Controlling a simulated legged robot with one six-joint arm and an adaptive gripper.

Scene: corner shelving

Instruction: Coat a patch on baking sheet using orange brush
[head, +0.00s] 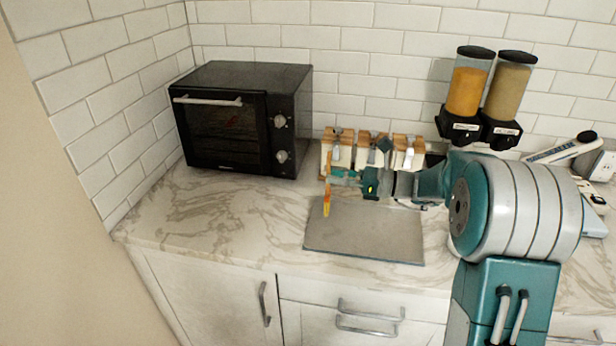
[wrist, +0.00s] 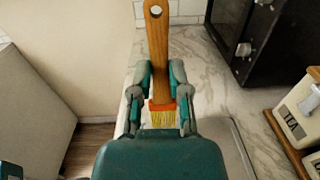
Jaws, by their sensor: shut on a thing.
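My gripper (head: 346,178) is shut on the orange brush, which has a wooden handle, an orange band and yellow bristles. In the head view the brush (head: 327,203) hangs bristles down above the left part of the baking sheet. The wrist view shows the brush (wrist: 158,60) between the two fingers of my gripper (wrist: 160,88), its handle upward in the picture. The grey baking sheet (head: 365,238) lies flat on the marble counter. Whether the bristles touch the sheet I cannot tell. The wrist view shows only an edge of the sheet (wrist: 240,150).
A black oven (head: 225,120) stands at the left on the counter (head: 200,215). Two dispensers (head: 468,85) hang on the wall at the right. The counter left of the sheet is clear.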

